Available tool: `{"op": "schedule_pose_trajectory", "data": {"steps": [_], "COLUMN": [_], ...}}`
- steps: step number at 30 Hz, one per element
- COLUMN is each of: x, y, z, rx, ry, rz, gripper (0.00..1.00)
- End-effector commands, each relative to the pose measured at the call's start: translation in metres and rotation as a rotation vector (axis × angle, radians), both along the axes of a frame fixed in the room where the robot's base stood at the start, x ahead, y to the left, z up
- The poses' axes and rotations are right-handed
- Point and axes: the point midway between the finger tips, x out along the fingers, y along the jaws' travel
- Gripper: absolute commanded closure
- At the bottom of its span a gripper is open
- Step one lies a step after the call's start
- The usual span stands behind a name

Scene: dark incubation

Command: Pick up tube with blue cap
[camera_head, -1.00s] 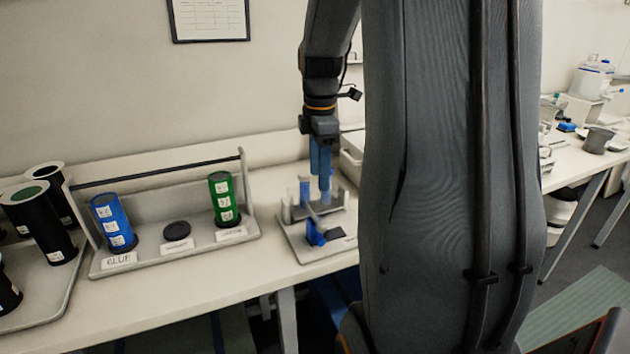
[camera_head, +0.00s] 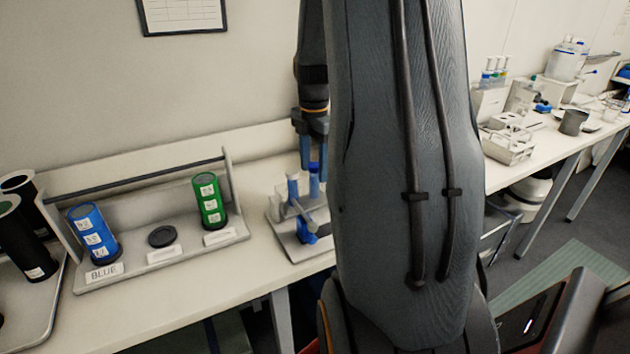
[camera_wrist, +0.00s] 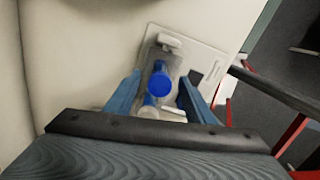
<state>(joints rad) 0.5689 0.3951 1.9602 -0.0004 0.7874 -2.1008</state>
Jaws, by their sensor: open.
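My gripper (camera_head: 305,165) points down just above the tubes, partly hidden by my arm. In the wrist view my gripper (camera_wrist: 159,78) is open, and one blue cap (camera_wrist: 158,86) lies between its blue fingers, apart from both. More blue and a pale round shape show just below that cap, partly covered by it.
A rack with a blue cylinder (camera_head: 93,232), a black disc (camera_head: 162,236) and a green cylinder (camera_head: 209,201) stands to the left. Black cylinders (camera_head: 25,240) stand at the far left. Other lab items, including a grey cup (camera_head: 573,121), are on the right-hand bench.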

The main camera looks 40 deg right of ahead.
Motion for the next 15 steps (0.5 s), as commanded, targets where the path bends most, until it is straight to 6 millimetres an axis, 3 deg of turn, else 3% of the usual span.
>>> {"op": "schedule_pose_trajectory", "data": {"steps": [10, 15], "x": [-0.0001, 0.0000], "y": [0.0003, 0.0002], "z": [-0.0084, -0.0082], "rx": [0.000, 0.000], "ry": [0.000, -0.001], "rz": [0.000, 0.000], "gripper": [0.53, 0.82]}}
